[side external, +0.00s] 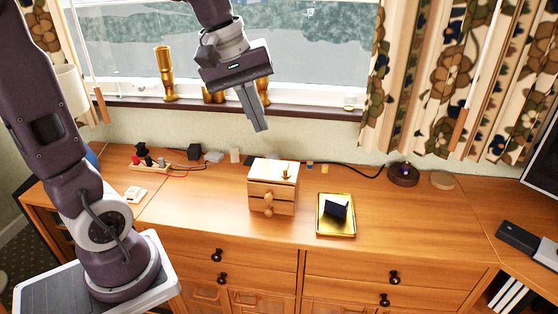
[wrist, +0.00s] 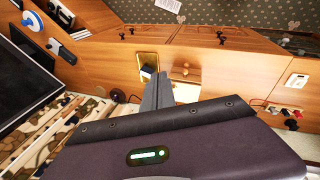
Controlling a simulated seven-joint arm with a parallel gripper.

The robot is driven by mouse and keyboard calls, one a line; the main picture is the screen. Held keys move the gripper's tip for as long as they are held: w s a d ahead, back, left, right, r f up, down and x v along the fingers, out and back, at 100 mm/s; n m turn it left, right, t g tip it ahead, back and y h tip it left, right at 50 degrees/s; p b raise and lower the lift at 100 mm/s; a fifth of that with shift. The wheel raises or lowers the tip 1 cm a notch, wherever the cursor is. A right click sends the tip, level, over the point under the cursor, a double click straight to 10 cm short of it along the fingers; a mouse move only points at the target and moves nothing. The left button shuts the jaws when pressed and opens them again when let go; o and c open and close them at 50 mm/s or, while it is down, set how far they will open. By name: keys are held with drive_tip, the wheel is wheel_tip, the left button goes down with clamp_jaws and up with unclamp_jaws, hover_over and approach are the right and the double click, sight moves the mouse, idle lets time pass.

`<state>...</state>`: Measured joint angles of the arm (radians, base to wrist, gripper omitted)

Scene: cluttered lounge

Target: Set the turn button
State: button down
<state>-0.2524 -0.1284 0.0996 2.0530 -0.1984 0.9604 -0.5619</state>
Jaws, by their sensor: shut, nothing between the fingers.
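My gripper (side external: 262,129) is shut and empty, pointing down in the air above the back of the wooden cabinet top, behind and above a small drawer box. In the wrist view its fingers (wrist: 158,80) partly cover the box. Which thing is the turn button is not certain. A dark round device (side external: 403,173) with a small purple-lit centre and a black cable lies at the back right. It also shows in the wrist view (wrist: 117,95). A small white switch-like block (side external: 135,195) lies at the left; it also shows in the wrist view (wrist: 297,79). My gripper touches neither.
The small wooden drawer box (side external: 272,200) has a brass piece on top. A gold tray (side external: 336,232) holds a black block (side external: 336,211). A board with pegs (side external: 148,164) and wires lie at the back left.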

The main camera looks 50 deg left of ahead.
sight(286, 170)
drive_tip(key=w+a+f+n, duration=0.6)
drive_tip(key=a+f+n, duration=0.1)
drive_tip(key=a, duration=0.4)
drive_tip(key=w+a+f+n+g+h, duration=0.1)
drive_tip(key=w+a+f+n, duration=0.5)
drive_tip(key=a+f+n, duration=0.2)
drive_tip(key=a, duration=0.2)
drive_tip(key=shift+w+a+f, duration=0.15)
drive_tip(key=shift+a, duration=0.25)
drive_tip(key=x, duration=0.9)
drive_tip(key=shift+d+f, duration=0.2)
drive_tip(key=shift+f, duration=0.1)
drive_tip(key=shift+w+d+f, duration=0.2)
drive_tip(key=shift+w+d, duration=0.8)
drive_tip(key=shift+d, duration=0.2)
drive_tip(key=shift+w+d, duration=0.25)
drive_tip(key=shift+w+m+g, duration=0.1)
drive_tip(key=shift+m+g, duration=0.3)
drive_tip(key=shift+m, duration=0.3)
